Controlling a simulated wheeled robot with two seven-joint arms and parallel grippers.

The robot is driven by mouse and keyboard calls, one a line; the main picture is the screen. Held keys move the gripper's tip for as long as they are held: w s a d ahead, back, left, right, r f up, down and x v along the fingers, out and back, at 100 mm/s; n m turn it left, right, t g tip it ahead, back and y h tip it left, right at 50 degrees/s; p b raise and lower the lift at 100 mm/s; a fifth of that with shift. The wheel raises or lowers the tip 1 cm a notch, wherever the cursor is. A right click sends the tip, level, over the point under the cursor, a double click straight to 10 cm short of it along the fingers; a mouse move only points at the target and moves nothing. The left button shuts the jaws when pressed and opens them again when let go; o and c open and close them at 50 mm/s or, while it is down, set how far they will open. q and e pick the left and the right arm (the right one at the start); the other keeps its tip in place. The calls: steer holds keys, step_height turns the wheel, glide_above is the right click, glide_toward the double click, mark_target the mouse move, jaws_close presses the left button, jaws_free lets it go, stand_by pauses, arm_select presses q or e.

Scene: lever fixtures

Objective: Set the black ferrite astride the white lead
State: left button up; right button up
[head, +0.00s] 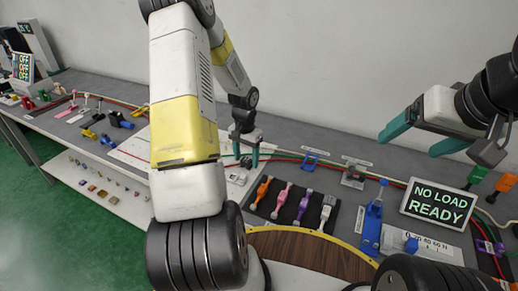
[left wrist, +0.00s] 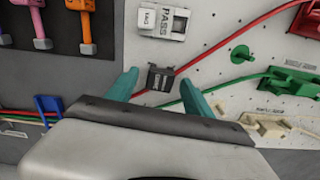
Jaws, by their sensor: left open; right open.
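A small black block, which looks like the ferrite (left wrist: 160,78), shows in the left wrist view between the fingertips of my left gripper (left wrist: 160,90). The left fingers are open, one on each side of it; I cannot tell whether they touch it. A red lead (left wrist: 215,48) meets the block; whether the block sits astride it is unclear. A cream-white clip (left wrist: 270,126) with a pale lead lies to the right of the fingers. In the head view my left gripper (head: 246,152) points down over the bench. My right gripper (head: 422,137) is open and empty, raised at right.
A dark tray (head: 290,208) of coloured tools, a blue lever fixture (head: 371,226) and a NO LOAD READY display (head: 438,204) stand right.

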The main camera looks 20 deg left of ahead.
arm_select(q)
jaws_close()
stand_by(0.3)
